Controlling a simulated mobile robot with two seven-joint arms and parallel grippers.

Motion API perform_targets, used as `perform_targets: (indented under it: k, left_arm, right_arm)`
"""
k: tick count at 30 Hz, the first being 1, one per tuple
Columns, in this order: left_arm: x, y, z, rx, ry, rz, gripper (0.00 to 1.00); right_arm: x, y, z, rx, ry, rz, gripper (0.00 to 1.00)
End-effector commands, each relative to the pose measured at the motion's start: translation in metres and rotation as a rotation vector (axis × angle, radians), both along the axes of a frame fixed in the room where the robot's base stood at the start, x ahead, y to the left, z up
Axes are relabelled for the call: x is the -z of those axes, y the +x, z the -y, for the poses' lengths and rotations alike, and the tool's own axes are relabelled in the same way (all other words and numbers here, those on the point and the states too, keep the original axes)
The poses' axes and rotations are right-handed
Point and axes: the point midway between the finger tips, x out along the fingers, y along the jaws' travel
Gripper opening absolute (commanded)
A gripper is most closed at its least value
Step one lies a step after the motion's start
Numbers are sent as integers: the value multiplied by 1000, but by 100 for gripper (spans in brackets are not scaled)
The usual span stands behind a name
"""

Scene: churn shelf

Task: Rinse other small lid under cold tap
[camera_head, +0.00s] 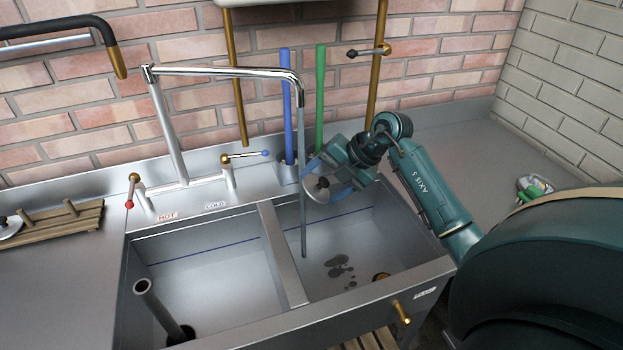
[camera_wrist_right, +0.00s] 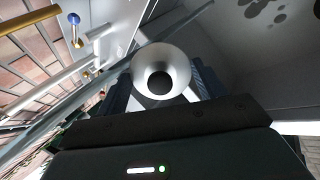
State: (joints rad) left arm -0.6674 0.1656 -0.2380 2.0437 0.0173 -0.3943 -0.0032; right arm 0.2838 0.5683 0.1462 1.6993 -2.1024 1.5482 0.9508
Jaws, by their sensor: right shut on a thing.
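My right gripper (camera_head: 325,182) reaches over the right basin and is shut on a small pale lid (camera_head: 318,190) with a dark knob. In the right wrist view the lid (camera_wrist_right: 160,60) sits between the fingers, its dark round knob facing the camera. A thin stream of water (camera_head: 303,225) drops from the chrome swivel spout (camera_head: 230,71) into the right basin, beside the lid. I cannot tell whether it touches the lid. The cold tap lever (camera_head: 247,155) has a blue knob; the hot lever (camera_head: 131,190) has a red one. My left gripper is not in view.
A divider (camera_head: 284,255) separates the basins. A standpipe (camera_head: 160,308) rises in the left basin. Blue (camera_head: 287,105) and green (camera_head: 320,100) upright handles stand behind. A wooden rack (camera_head: 60,228) and another lid (camera_head: 9,228) are at left. A small green-and-white item (camera_head: 534,187) lies at right.

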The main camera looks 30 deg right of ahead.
Motion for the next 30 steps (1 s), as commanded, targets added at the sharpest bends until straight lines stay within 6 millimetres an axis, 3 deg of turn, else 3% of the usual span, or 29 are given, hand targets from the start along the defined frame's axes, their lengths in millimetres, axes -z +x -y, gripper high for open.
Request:
perform_targets:
  k: [30]
  left_arm:
    - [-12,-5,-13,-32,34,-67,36]
  right_arm:
    - [-34,-65,-16,-1,0,1,46]
